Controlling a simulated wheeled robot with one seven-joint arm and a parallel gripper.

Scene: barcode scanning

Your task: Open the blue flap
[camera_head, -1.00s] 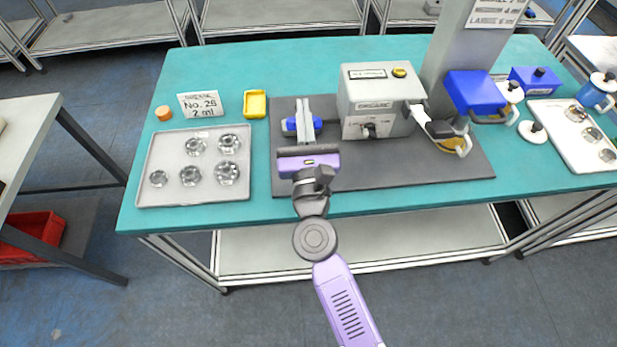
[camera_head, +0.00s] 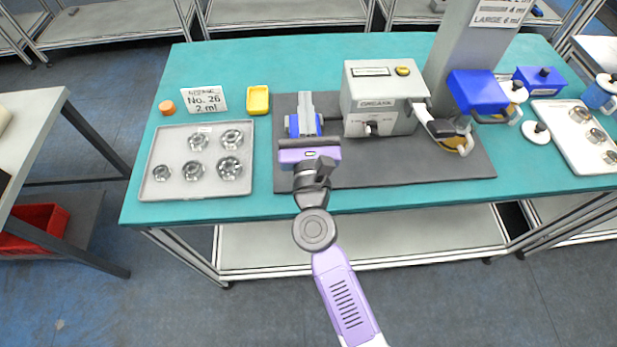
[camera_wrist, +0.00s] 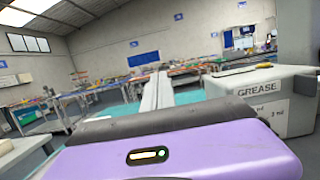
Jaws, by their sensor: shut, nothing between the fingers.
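My gripper (camera_head: 305,100) is over the left part of the dark mat, left of the grey grease machine. Its purple body (camera_head: 309,154) fills the bottom of the wrist view. The fingers look like one narrow grey bar, shut (camera_wrist: 158,90), with nothing visible held. A large blue box-shaped part (camera_head: 477,91) sits on the grey column, well right of my gripper and apart from it. Small blue parts (camera_head: 292,125) show either side of the fingers. I cannot tell whether they belong to my gripper, or which blue part is the flap.
The grease machine (camera_head: 382,92) stands close right of my gripper and shows in the wrist view (camera_wrist: 272,98). A tray (camera_head: 160,193) of clear round parts, a sign (camera_head: 204,100) and a yellow dish (camera_head: 258,99) are left. The teal table (camera_head: 290,67) is clear behind.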

